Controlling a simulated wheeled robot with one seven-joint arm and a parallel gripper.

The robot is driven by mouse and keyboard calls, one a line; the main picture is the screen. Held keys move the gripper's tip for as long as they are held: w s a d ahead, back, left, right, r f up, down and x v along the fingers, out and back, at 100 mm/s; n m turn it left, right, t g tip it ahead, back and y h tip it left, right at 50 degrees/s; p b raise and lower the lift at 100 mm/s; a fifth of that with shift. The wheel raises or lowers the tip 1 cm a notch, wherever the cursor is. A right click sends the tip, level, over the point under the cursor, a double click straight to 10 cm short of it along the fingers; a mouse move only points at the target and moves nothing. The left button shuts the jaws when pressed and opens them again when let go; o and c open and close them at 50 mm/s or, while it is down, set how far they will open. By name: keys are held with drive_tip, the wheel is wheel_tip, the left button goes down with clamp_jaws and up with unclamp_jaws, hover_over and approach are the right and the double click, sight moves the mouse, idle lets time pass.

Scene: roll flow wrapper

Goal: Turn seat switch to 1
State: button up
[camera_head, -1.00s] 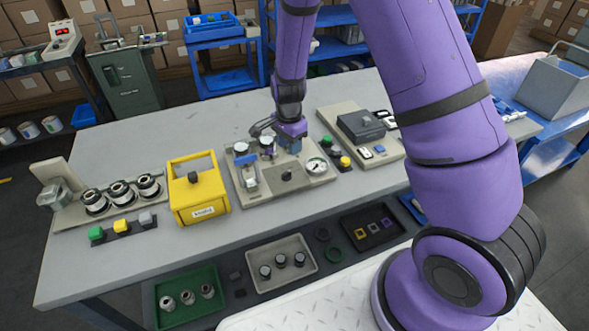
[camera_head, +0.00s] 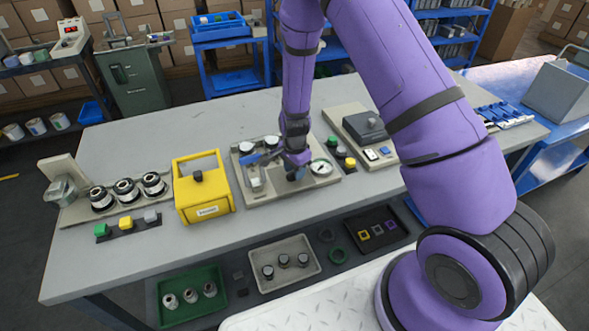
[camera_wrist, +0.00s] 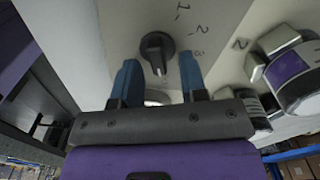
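The seat switch, a black rotary knob (camera_wrist: 157,50), sits on a pale panel in the wrist view. Marks reading 1, 2 and probably 3 are printed to its right. My gripper (camera_wrist: 160,65) is open, with one blue finger on each side of the knob; whether either finger touches it I cannot tell. In the head view my gripper (camera_head: 294,174) is low over the front of the pale fixture plate (camera_head: 258,192) and hides the switch.
A dial gauge (camera_head: 320,167) is close to the right of my gripper, and a blue-handled clamp (camera_head: 252,160) is to the left. A yellow box (camera_head: 203,205) stands further left. A black-topped device (camera_head: 364,126) is at the right.

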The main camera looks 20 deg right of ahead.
clamp_jaws()
